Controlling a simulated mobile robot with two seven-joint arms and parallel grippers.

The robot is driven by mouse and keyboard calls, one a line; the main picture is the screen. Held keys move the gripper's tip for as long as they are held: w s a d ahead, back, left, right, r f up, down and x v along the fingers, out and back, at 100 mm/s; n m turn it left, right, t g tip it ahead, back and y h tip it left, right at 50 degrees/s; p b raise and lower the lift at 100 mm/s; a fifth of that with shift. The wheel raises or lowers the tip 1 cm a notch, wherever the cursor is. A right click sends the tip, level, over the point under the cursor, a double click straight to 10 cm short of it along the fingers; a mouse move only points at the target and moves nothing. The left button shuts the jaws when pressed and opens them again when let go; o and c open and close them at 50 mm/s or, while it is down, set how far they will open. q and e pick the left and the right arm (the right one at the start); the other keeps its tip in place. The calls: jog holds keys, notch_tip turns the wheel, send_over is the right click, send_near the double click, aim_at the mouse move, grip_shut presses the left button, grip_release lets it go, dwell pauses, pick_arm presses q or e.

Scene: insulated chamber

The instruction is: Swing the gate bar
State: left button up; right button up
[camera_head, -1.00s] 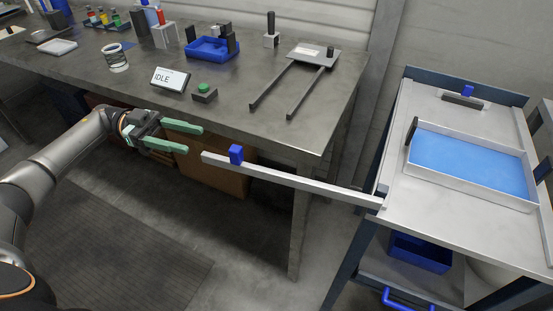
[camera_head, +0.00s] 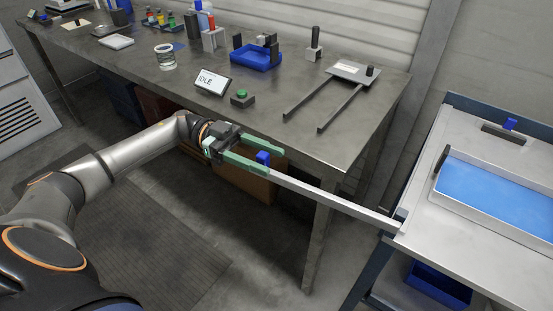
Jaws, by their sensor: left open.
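The gate bar (camera_head: 335,201) is a long pale bar. It reaches from the side of the cart at the right across the gap in front of the workbench. A blue block (camera_head: 263,157) stands up near its free left end. My left gripper (camera_head: 274,163) is open at that end. Its green fingers lie one on the far side and one on the near side of the blue block. The near finger hides the bar's tip, and I cannot tell whether either finger touches the block. My right gripper is not in view.
The workbench (camera_head: 190,88) runs behind the bar, with an IDLE sign (camera_head: 211,82), a green button box (camera_head: 242,98) and a blue tray (camera_head: 256,60). The cart (camera_head: 455,245) carries a blue-floored tray (camera_head: 490,194). Below the bar is open floor.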

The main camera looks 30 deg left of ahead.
pick_arm(q)
jog(key=shift+d, duration=1.55)
jog(key=shift+c, duration=0.2)
grip_shut()
jog(key=shift+w, duration=0.1)
